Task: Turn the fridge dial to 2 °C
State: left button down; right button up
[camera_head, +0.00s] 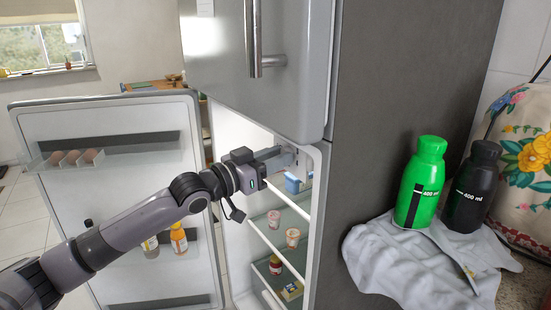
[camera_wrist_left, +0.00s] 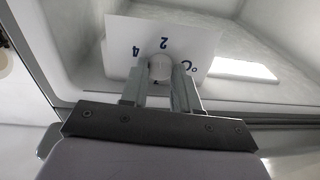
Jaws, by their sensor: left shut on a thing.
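The fridge dial (camera_wrist_left: 160,66) is a small round white knob on a white plate (camera_wrist_left: 118,45) inside the fridge. The plate shows "4" at the dial's upper left, "2" above it and "°C" to its right. My left gripper (camera_wrist_left: 160,82) has a finger on each side of the dial and is shut on it. In the head view the left gripper (camera_head: 283,157) reaches into the upper part of the open fridge (camera_head: 310,205), and the dial is hard to make out there. I cannot tell which number the dial points to. My right gripper is not in view.
The lower fridge door (camera_head: 55,215) stands open at the left, with eggs and bottles in its shelves. The upper door (camera_head: 290,75) is closed above my left arm. Glass shelves (camera_head: 262,232) below the gripper hold small cups and jars. Green (camera_head: 421,185) and black bottles stand on the right.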

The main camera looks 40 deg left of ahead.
pick_arm(q)
jog(key=shift+m, duration=1)
jog(key=c, duration=1.1)
grip_release()
jog(key=shift+s+f, duration=0.1)
jog(key=v, duration=0.7)
jog(key=shift+b, duration=0.35)
